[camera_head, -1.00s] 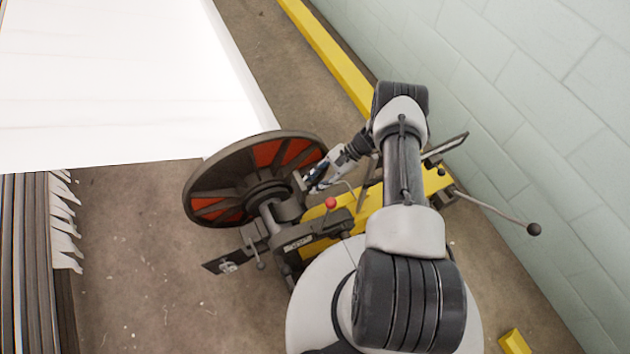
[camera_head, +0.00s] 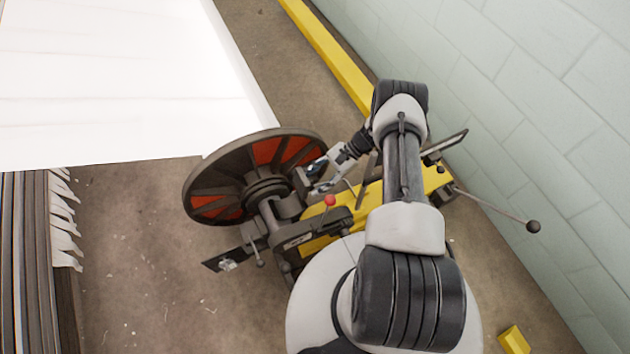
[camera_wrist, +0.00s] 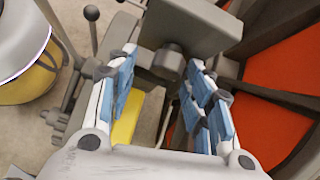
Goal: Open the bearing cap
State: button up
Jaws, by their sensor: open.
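The bearing cap appears to be the dark grey block (camera_wrist: 192,24) at the top of the wrist view, with a short round knob (camera_wrist: 168,62) on its near side. In the head view, part of the block (camera_head: 300,184) shows beside the hub of the big wheel; the arm and fingers crowd it. My gripper (camera_head: 317,177) is at the block's right side. In the wrist view, my gripper's (camera_wrist: 163,58) blue-padded fingers are spread wide, one on each side of the knob. Nothing is clamped between them. Whether the fingertips touch the block is unclear.
The large wheel with orange panels (camera_head: 264,152) stands left of my gripper. A yellow machine frame (camera_head: 327,238) with a red-knobbed lever (camera_head: 330,201) lies below. A long black-knobbed lever (camera_head: 533,227) reaches right toward the pale block wall (camera_head: 575,120). White cloth (camera_head: 110,80) spreads at upper left.

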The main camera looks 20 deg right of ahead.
jog(key=v, duration=1.1)
jog(key=shift+d+r, duration=0.2)
jog(key=shift+d, duration=0.1)
jog(key=w+a+r+n+h, duration=0.1)
jog(key=a+r+n+h, duration=0.2)
jog(key=r, duration=1)
jog(key=w+a+r+n+h, duration=0.2)
jog(key=a+r+n, duration=0.1)
jog(key=r, duration=1.1)
jog(key=s+a+r+n+h, duration=0.1)
jog(key=s+a+r+n, duration=0.15)
jog(key=r, duration=0.35)
jog(key=s+a+r+n+h, duration=0.1)
jog(key=s+a+r+h, duration=0.15)
jog(key=s+r, duration=0.2)
jog(key=s+a+r+n+t+h, duration=0.1)
jog(key=s+a+r+n+t, duration=0.1)
jog(key=s, duration=0.6)
jog(key=s+a+r+n+t+h, duration=0.1)
jog(key=s+a+r+n+t, duration=0.2)
jog(key=s, duration=0.6)
jog(key=shift+s+a+r+n, duration=0.3)
jog(key=shift+a+r+n, duration=0.05)
jog(key=shift+r+n, duration=0.15)
jog(key=shift+c, duration=0.6)
